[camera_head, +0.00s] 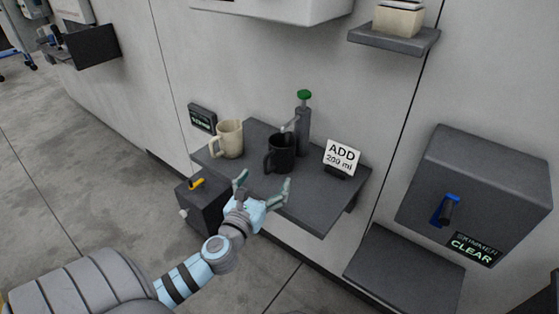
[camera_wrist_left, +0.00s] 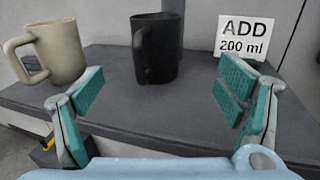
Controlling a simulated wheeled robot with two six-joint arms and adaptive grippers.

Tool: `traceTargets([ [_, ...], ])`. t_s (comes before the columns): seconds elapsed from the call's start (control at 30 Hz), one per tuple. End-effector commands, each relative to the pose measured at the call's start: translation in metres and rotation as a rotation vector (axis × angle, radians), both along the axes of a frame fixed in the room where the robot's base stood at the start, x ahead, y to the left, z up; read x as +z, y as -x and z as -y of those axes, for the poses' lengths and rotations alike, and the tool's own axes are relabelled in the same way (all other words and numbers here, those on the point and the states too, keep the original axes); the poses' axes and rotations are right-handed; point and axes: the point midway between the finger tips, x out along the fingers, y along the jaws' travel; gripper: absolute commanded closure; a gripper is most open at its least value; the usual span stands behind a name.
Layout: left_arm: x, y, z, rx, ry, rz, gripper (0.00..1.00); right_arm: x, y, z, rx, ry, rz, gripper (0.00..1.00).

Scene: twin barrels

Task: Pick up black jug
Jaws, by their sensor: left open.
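The black jug (camera_head: 281,154) stands upright on a dark grey wall shelf (camera_head: 316,206), its handle on its left side. In the left wrist view the black jug (camera_wrist_left: 157,48) is straight ahead, beyond the fingertips and between them. My left gripper (camera_head: 265,188) is open and empty over the shelf's front part, in front of the jug and apart from it. In the left wrist view its teal finger pads (camera_wrist_left: 162,92) are spread wide. My right gripper is not in view.
A cream mug (camera_head: 230,139) stands left of the jug. A dark dispenser with a green top (camera_head: 303,125) stands behind it. A white "ADD 200 ml" sign (camera_head: 342,156) stands to the right. A dark box with a blue handle (camera_head: 475,195) is on the wall at right.

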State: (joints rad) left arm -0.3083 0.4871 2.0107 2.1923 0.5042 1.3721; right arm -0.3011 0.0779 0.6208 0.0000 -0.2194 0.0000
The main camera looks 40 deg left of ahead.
Motion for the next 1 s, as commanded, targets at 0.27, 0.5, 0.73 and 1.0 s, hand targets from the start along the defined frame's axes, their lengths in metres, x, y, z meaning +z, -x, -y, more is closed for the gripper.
traceTargets([
  [0.27,0.000,-0.066,-0.021,0.002,-0.001,0.002,0.13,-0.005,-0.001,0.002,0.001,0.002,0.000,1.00],
  [0.5,0.001,-0.095,-0.035,0.000,-0.004,0.003,0.13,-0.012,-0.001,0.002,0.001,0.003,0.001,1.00],
  [0.73,0.001,-0.124,-0.046,-0.001,-0.002,0.001,0.13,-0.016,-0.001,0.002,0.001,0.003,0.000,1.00],
  [1.0,0.001,-0.123,-0.045,-0.002,-0.003,0.001,0.30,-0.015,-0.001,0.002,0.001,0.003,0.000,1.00],
])
